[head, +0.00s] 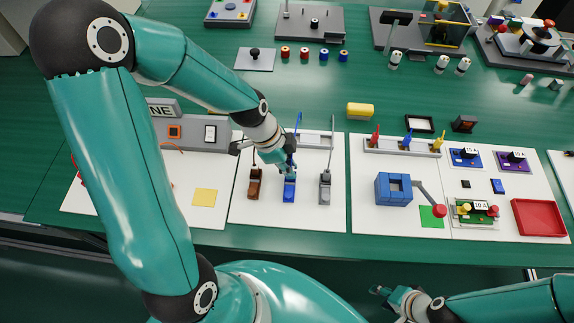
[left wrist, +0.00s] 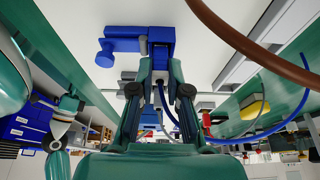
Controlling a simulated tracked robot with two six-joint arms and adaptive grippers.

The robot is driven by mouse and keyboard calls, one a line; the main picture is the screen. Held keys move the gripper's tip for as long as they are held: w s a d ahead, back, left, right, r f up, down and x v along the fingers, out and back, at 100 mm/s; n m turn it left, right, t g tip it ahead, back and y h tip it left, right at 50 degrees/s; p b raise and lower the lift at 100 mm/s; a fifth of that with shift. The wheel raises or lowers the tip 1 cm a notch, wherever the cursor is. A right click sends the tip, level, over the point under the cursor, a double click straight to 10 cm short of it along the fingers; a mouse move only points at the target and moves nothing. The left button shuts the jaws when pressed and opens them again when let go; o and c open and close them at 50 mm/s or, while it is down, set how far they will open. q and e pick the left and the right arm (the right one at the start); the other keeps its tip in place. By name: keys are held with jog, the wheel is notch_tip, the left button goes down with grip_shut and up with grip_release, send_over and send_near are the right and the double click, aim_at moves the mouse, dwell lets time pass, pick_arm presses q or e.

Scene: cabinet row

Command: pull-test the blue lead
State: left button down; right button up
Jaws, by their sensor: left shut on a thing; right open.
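The blue terminal (head: 289,190) stands on the white panel between a brown terminal (head: 255,183) and a grey terminal (head: 325,187). The blue lead (head: 297,125) rises behind it in the head view. In the left wrist view the blue lead (left wrist: 296,100) curves off to the right, and the blue terminal (left wrist: 161,34) is just beyond the fingertips. My left gripper (head: 289,170) is shut on the blue lead close to the blue terminal; the gripped part is mostly hidden. My right gripper (head: 382,292) is open and empty in front of the bench edge.
A brown lead (left wrist: 245,45) crosses close to my left gripper in the left wrist view. A yellow block (head: 360,110) lies behind the panels. To the right are a blue block with a red-knobbed lever (head: 394,189) and a red tray (head: 538,217).

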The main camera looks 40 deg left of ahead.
pick_arm(q)
jog(key=shift+f+b, duration=0.15)
jog(key=shift+b, duration=0.15)
dwell(0.6)
jog(key=c, duration=1.1)
grip_release()
jog(key=shift+o, duration=0.2)
